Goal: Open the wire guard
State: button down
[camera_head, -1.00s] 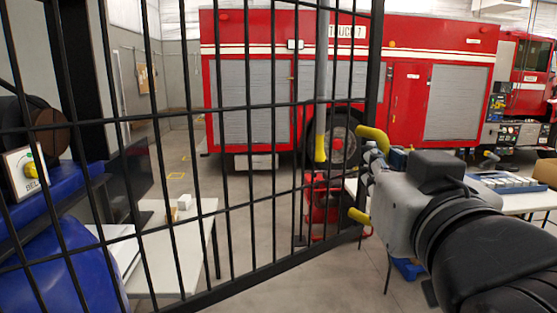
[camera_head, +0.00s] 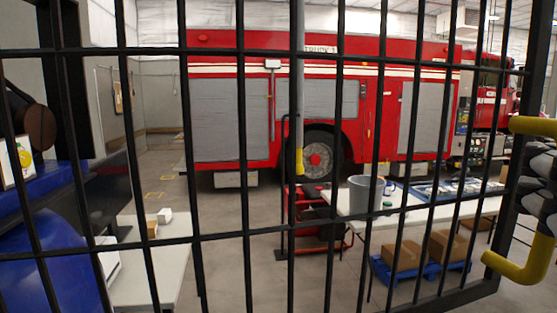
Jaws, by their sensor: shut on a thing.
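The wire guard (camera_head: 243,150) is a black bar grid that spans nearly the whole head view, with its upright edge bar (camera_head: 525,100) at the right. A yellow handle (camera_head: 520,266) stands on that edge bar. Its upper bend (camera_head: 532,126) and lower bend show, and its middle is covered by my gripper. My gripper (camera_head: 538,185) is at the right edge of the view, with dark and grey ribbed fingers shut around the handle's middle. Most of my gripper and arm is cut off by the picture edge.
Behind the bars are a red fire truck (camera_head: 290,70), a white table (camera_head: 160,275) at left and another table (camera_head: 345,203) with a grey bucket (camera_head: 366,193). Boxes lie on a blue pallet (camera_head: 425,276). A blue machine (camera_head: 55,265) stands at the left.

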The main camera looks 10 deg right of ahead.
jog(key=shift+s+r, duration=0.2)
jog(key=shift+s, duration=0.05)
jog(key=c, duration=1.9)
grip_release()
jog(key=shift+a, duration=0.2)
jog(key=shift+c, duration=0.2)
jog(key=shift+f, duration=0.1)
jog(key=shift+w+d, duration=0.1)
jog(key=v, duration=1.2)
